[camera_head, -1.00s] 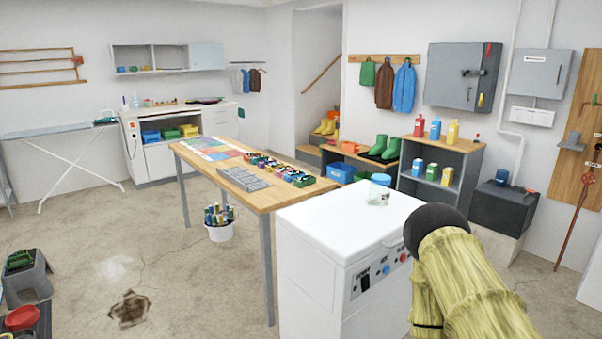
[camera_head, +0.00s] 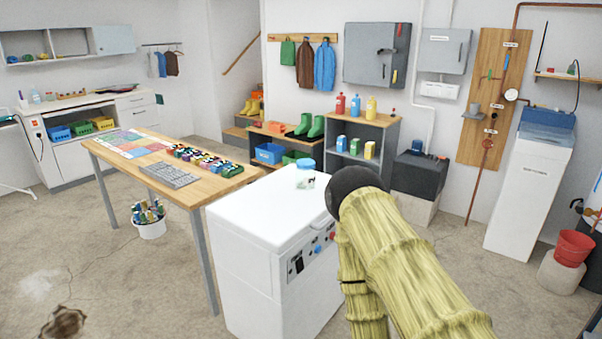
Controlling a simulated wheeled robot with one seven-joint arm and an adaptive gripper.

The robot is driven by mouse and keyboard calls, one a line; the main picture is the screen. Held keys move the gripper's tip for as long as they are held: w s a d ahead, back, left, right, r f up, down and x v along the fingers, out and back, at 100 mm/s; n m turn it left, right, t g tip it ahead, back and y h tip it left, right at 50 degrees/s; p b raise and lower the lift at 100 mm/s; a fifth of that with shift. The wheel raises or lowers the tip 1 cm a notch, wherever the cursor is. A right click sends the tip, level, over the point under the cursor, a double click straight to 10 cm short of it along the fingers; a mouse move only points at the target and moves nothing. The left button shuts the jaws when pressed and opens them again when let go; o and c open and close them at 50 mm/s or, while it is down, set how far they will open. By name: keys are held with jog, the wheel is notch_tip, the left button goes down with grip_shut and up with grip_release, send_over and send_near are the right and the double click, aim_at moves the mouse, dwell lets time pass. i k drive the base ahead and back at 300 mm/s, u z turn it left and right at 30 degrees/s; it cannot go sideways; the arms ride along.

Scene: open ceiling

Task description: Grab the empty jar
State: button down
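A small clear jar (camera_head: 305,181) with a blue lid stands upright on the top of the white machine (camera_head: 260,210), near its back right edge. I cannot tell whether the jar is empty. My arm, in a yellowish ribbed cover with a dark rounded part at its far end, reaches in from the bottom right. That dark part is to the right of the jar in the picture and appears apart from it. My gripper's fingers do not show.
A wooden table (camera_head: 112,169) with coloured sheets, a grey tray and small bright items stands left of the machine. A white bucket (camera_head: 150,228) is under it. A grey shelf (camera_head: 375,133) with bottles stands behind. Open floor lies on the left and right.

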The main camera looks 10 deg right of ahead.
aim_at(306, 179)
jog(key=u, duration=0.25)
jog(key=k, duration=0.35)
jog(key=z, duration=1)
jog(key=i, duration=1.55)
jog(key=u, duration=0.9)
